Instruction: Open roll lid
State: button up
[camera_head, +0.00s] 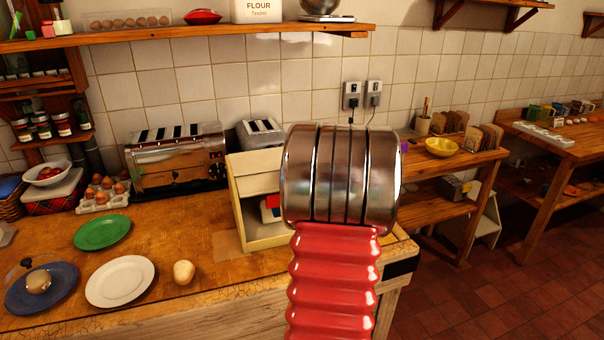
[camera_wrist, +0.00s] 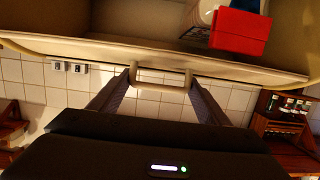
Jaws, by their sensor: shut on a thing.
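A cream bread bin (camera_head: 238,178) with a roll lid stands on the wooden counter, partly hidden behind my arm in the head view. Its front is at least partly open, and a red and blue item (camera_head: 271,206) shows inside. In the wrist view the lid's cream edge (camera_wrist: 110,53) runs across, with a pale handle (camera_wrist: 188,78) on it. My gripper (camera_wrist: 161,80) has its two dark fingers at the two sides of this handle, shut on it. A red box (camera_wrist: 240,32) shows inside the bin. In the head view my gripper is hidden behind my arm.
A toaster (camera_head: 177,160) stands left of the bin. A wooden shelf (camera_head: 190,33) hangs above. The tiled floor (camera_head: 480,295) at right is clear.

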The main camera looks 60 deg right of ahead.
jog(key=o, duration=1.2)
jog(key=shift+s+d+r, duration=0.1)
jog(key=shift+d+r, duration=0.05)
jog(key=shift+r, duration=0.1)
jog(key=shift+o, duration=0.4)
jog(key=shift+f, duration=0.1)
jog(key=v, duration=1.4)
jog(key=shift+f, duration=0.15)
